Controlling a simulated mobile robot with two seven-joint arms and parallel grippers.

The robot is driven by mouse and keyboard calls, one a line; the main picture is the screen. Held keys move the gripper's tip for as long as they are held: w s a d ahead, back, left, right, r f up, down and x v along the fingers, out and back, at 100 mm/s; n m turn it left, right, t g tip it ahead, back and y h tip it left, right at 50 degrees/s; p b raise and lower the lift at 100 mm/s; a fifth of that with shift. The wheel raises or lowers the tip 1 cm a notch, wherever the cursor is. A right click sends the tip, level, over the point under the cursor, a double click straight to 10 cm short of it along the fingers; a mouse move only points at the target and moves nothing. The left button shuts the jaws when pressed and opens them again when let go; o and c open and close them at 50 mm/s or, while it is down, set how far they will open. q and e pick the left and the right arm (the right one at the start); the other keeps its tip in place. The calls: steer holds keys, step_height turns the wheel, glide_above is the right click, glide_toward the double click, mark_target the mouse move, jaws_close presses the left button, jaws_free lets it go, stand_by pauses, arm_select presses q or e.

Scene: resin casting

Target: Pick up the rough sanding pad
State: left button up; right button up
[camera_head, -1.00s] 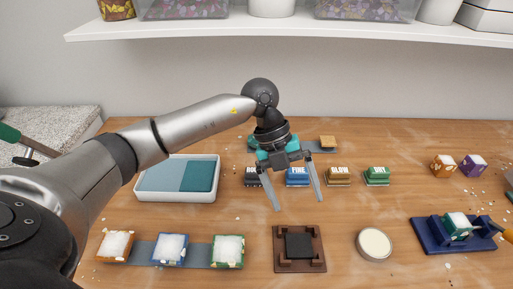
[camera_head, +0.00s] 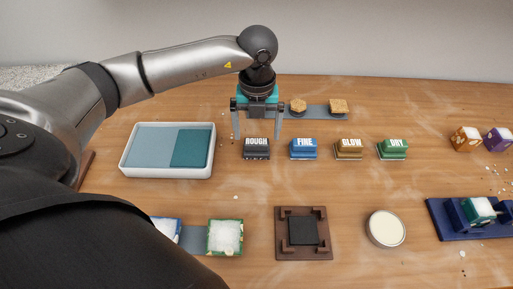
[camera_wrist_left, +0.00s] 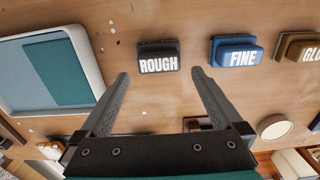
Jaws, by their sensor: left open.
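The rough sanding pad (camera_head: 256,148) is a dark grey block with white "ROUGH" lettering, lying on the table at the left end of a row of labelled pads. My left gripper (camera_head: 258,135) is open, its fingers pointing down, above and slightly behind the pad in the head view. In the left wrist view the rough pad (camera_wrist_left: 158,60) sits just beyond and between the two fingertips, apart from them. Nothing is between the fingers (camera_wrist_left: 160,75). My right gripper is not seen.
The blue FINE pad (camera_head: 303,148), tan GLOW pad (camera_head: 349,149) and green DRY pad (camera_head: 392,149) stand to the right with gaps between them. A white-rimmed tray (camera_head: 127,165) is at left. A brown fixture (camera_head: 283,250) and a round cream-filled tin (camera_head: 385,228) lie nearer me.

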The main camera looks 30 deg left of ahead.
mark_target(257, 141)
arm_select(q)
steer(key=shift+f, duration=0.8)
step_height(257, 141, down, 4)
steer(key=shift+w+a+r+b, duration=0.1)
steer(key=shift+w+a+b, duration=0.05)
steer(key=shift+b, duration=0.5)
steer(key=shift+f, duration=0.25)
steer(key=c, duration=1.1)
steer(key=shift+c, duration=0.3)
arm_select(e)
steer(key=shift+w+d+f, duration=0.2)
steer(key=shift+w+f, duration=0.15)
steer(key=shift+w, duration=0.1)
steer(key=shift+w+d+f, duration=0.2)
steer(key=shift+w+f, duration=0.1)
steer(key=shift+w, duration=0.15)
arm_select(q)
steer(key=shift+r, duration=0.1)
